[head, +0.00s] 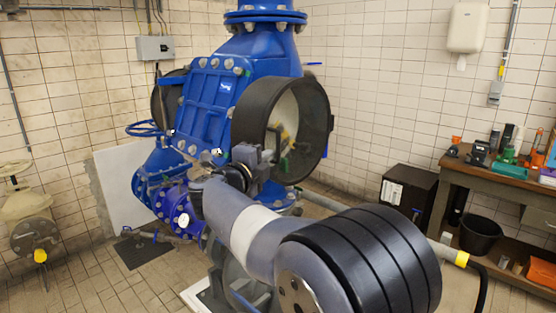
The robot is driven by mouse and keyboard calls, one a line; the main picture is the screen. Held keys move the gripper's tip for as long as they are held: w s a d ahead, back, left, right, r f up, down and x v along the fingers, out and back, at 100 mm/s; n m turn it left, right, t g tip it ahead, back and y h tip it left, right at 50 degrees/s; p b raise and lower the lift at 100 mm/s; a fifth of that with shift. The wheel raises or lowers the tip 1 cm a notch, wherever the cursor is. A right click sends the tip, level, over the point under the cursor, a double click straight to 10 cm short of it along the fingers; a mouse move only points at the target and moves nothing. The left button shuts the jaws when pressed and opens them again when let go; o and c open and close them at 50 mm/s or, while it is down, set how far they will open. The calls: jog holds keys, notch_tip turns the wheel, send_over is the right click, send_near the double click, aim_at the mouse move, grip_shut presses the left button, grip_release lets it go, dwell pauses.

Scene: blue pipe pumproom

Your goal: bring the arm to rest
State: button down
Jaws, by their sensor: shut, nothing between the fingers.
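My arm reaches from the lower right of the head view toward the blue pump in the middle. Its thick grey link with a pale band runs up and left to a joint in front of the pump.
The blue pump (208,100) with its round black-rimmed opening (322,130) stands close behind my arm. A workbench (480,180) with tools is at right, with a black bucket (480,236) and black cabinet (407,188) nearby. Tiled floor (70,285) is open at lower left.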

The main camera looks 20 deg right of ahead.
jog(key=a, duration=0.4)
jog(key=shift+s+r, duration=0.1)
